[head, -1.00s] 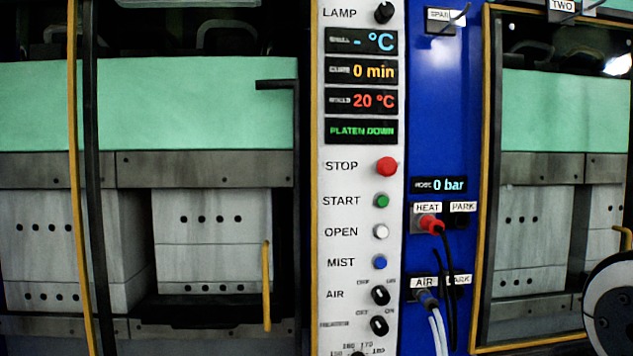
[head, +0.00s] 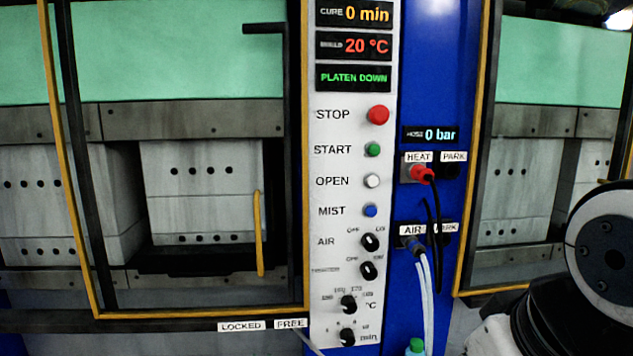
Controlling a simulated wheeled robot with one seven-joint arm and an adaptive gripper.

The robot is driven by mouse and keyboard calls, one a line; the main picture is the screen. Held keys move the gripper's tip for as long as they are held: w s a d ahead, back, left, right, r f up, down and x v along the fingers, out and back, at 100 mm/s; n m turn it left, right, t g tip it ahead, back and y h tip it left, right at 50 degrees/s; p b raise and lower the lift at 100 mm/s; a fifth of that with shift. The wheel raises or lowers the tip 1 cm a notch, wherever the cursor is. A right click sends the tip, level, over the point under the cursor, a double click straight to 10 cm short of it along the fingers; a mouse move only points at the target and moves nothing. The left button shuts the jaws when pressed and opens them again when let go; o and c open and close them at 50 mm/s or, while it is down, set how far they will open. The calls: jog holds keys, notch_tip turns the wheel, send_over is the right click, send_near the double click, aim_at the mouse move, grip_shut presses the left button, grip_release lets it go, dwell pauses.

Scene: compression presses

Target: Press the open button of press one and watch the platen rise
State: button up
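The white open button (head: 372,181) is on the white control panel (head: 325,250), beside the label OPEN. It sits below the green start button (head: 372,149) and above the blue mist button (head: 370,211). The panel's status display (head: 353,77) reads PLATEN DOWN in green. The platen of the press to the left, a teal block with a grey lower edge (head: 190,120), rests at the top of pale mould blocks (head: 205,190). Part of my arm shows at the lower right; my gripper is not in view.
A red stop button (head: 377,115) is above start. Right of the panel, a red heat plug (head: 422,174) and an air plug (head: 412,243) trail hoses and a cable. A second press (head: 550,120) stands at the right. A yellow handle (head: 259,235) is at the left press.

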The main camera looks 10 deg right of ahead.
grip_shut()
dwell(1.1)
